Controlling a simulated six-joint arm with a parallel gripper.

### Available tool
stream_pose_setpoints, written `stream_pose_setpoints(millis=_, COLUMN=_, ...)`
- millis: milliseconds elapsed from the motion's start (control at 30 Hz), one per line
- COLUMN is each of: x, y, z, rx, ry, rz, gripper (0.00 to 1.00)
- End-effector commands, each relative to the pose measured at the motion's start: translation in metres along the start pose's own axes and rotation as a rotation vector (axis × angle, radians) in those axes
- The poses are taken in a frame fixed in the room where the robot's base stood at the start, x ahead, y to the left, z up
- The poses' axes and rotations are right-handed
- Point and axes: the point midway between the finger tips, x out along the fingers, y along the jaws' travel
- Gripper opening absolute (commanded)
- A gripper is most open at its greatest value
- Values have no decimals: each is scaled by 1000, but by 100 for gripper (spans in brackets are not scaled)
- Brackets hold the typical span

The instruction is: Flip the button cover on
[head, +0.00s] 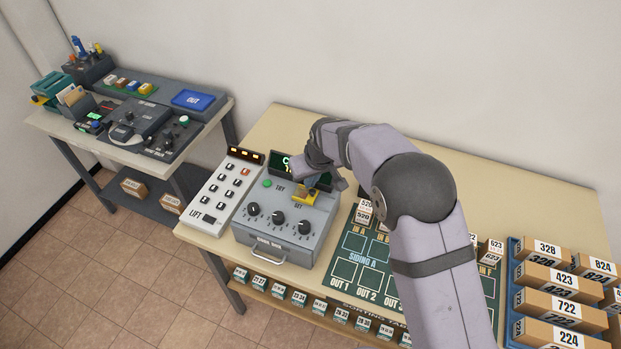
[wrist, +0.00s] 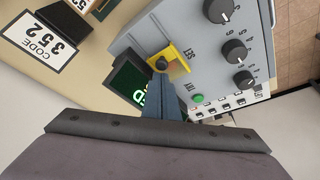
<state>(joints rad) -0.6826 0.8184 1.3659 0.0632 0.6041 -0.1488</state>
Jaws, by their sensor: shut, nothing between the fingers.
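The yellow button cover (head: 304,194) sits by the SET label on top of the grey control box (head: 262,225). In the wrist view the yellow cover (wrist: 182,53) shows close by, with an amber middle. Whether it is raised or down I cannot tell. My gripper (head: 322,181) is above the back of the box, beside the cover. In the wrist view my gripper's fingers (wrist: 162,72) are shut and empty, with the tips at the cover's edge. Contact between them is unclear. My fingers hide part of the cover.
The box carries a green button (head: 267,183), three black knobs (head: 278,217) and a dark display (head: 279,163), partly hidden by my arm. A LIFT panel (head: 222,192) stands at left. A green siding board (head: 358,262) lies at right. Boxes fill the blue rack (head: 515,262).

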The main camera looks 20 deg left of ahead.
Motion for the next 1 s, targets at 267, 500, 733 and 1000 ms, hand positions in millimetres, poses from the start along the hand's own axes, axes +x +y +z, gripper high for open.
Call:
stream_pose_setpoints(millis=267, x=-2, y=14, z=12, rx=4, ry=2, rz=1, gripper=0)
stream_pose_setpoints(millis=500, x=-11, y=37, z=35, rx=3, ry=0, rz=0, gripper=0)
stream_pose_setpoints(millis=733, x=-14, y=39, z=36, rx=0, ry=-2, rz=0, gripper=0)
stream_pose_setpoints(millis=1000, x=-18, y=39, z=36, rx=0, ry=-2, rz=0, gripper=0)
